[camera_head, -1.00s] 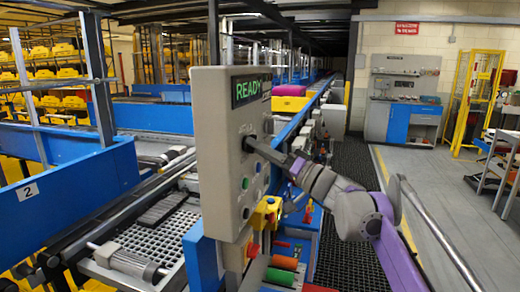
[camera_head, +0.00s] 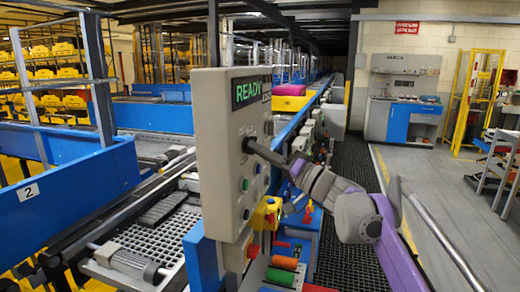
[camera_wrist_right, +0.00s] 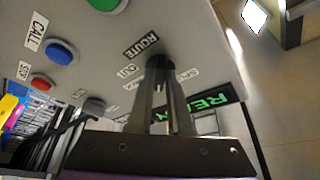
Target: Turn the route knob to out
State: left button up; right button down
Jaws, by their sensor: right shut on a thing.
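The grey control panel (camera_head: 228,190) stands upright at the centre of the head view, with a green READY display (camera_head: 247,91) at its top. My right gripper (camera_head: 252,147) reaches it from the right, fingertips at the panel face. In the right wrist view the two fingers are closed on the dark route knob (camera_wrist_right: 158,63), which they partly hide. A ROUTE label (camera_wrist_right: 141,45) and an OUT label (camera_wrist_right: 127,72) are beside the knob; another label on its other side is partly covered. The knob's exact pointing direction cannot be made out. My left gripper is not in view.
In the wrist view a blue button (camera_wrist_right: 61,52), a red button (camera_wrist_right: 42,82) and a green button (camera_wrist_right: 106,3) sit on the same panel near the gripper. A yellow box (camera_head: 266,213) is below the panel. Conveyor rollers and grating (camera_head: 150,240) lie to the left.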

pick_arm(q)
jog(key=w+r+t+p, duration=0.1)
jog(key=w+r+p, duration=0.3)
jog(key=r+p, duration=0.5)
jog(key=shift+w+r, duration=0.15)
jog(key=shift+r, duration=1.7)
pick_arm(e)
jog(key=shift+s+r+m+g+h, duration=0.1)
jog(key=shift+r+m+g+h, duration=0.5)
jog(key=shift+m, duration=1.9)
jog(key=shift+w+f+m+g+h, duration=0.1)
jog(key=shift+m+h, duration=1.05)
jog(key=shift+m, duration=1.35)
jog(key=shift+s+r+m+g+h, duration=0.1)
jog(key=shift+r+m+g+h, duration=0.5)
jog(key=shift+m, duration=1.9)
jog(key=shift+f+t+h, duration=0.25)
jog(key=shift+f+t, duration=0.05)
jog(key=shift+f, duration=0.05)
jog(key=c, duration=0.8)
grip_release()
jog(key=shift+c, duration=0.2)
jog(key=shift+d, duration=0.1)
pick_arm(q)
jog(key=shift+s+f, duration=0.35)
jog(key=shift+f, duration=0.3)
pick_arm(e)
jog(key=v, duration=1)
jog(key=shift+s+d, duration=0.2)
jog(key=shift+d, duration=0.05)
